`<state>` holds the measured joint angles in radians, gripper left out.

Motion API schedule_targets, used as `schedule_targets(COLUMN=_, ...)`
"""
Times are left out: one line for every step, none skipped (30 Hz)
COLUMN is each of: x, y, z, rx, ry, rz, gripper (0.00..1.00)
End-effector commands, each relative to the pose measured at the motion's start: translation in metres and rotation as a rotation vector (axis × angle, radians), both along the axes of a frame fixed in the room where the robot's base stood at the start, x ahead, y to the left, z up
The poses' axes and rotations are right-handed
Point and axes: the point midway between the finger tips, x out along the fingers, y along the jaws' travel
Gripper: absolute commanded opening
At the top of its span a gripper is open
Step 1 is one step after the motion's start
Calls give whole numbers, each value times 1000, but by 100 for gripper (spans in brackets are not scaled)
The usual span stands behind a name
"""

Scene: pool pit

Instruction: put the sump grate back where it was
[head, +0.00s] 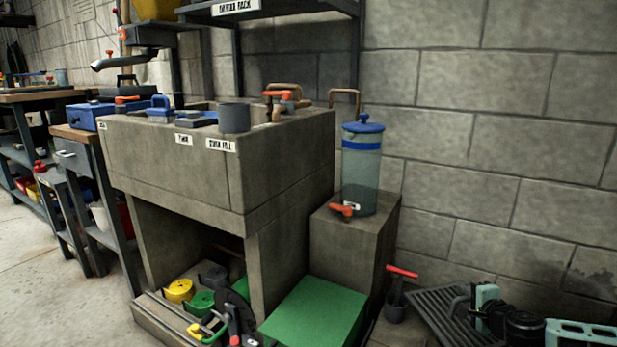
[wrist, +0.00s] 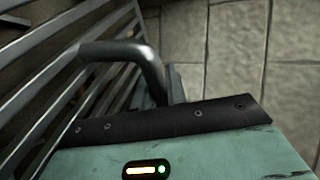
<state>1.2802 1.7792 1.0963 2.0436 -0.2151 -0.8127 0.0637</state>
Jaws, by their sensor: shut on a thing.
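The sump grate (head: 432,305) is a dark slatted panel at the lower right of the head view, tilted near the wall. Its slats also fill the left of the wrist view (wrist: 45,75). A dark bent bar handle (wrist: 125,50) stands out from it. My teal and black gripper (head: 474,304) is at the grate's right side, shut on the handle. In the wrist view its teal body with a black edge (wrist: 180,118) hides where the handle is gripped. The sump opening cannot be made out, and the grate's lower edge is cut off in the head view.
A green-topped block (head: 315,312) and a dark pot with a red T-handle (head: 396,300) stand left of the grate. A concrete plinth carries a clear canister (head: 361,170). The concrete sink (head: 175,165) is further left. The block wall (head: 480,150) closes the back.

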Motion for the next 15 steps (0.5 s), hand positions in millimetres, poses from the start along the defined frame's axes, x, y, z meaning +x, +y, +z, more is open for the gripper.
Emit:
schedule_targets(x=-9, y=22, z=12, rx=6, ry=-4, rz=7, gripper=0)
schedule_targets(x=-14, y=32, z=16, rx=6, ry=-4, rz=5, gripper=0)
schedule_targets(x=-21, y=44, z=20, rx=9, ry=-5, rz=4, gripper=0)
schedule_targets(x=-27, y=53, z=24, rx=9, ry=-6, rz=2, gripper=0)
schedule_targets(x=-32, y=61, z=27, rx=12, ry=-7, rz=-1, gripper=0)
schedule_targets(x=-40, y=71, z=32, rx=14, ry=-8, rz=-4, gripper=0)
schedule_targets(x=-45, y=78, z=35, rx=15, ry=-8, rz=-5, gripper=0)
schedule_targets(x=-50, y=83, z=38, rx=16, ry=-9, rz=-8, gripper=0)
schedule_targets(x=-56, y=91, z=42, rx=19, ry=-9, rz=-11, gripper=0)
schedule_targets(x=-61, y=95, z=45, rx=20, ry=-9, rz=-13, gripper=0)
schedule_targets(x=-65, y=101, z=48, rx=23, ry=-9, rz=-14, gripper=0)
schedule_targets(x=-71, y=106, z=52, rx=26, ry=-9, rz=-17, gripper=0)
schedule_targets(x=-76, y=110, z=55, rx=27, ry=-9, rz=-19, gripper=0)
schedule_targets(x=-80, y=114, z=58, rx=29, ry=-9, rz=-22, gripper=0)
schedule_targets(x=-86, y=119, z=61, rx=31, ry=-9, rz=-24, gripper=0)
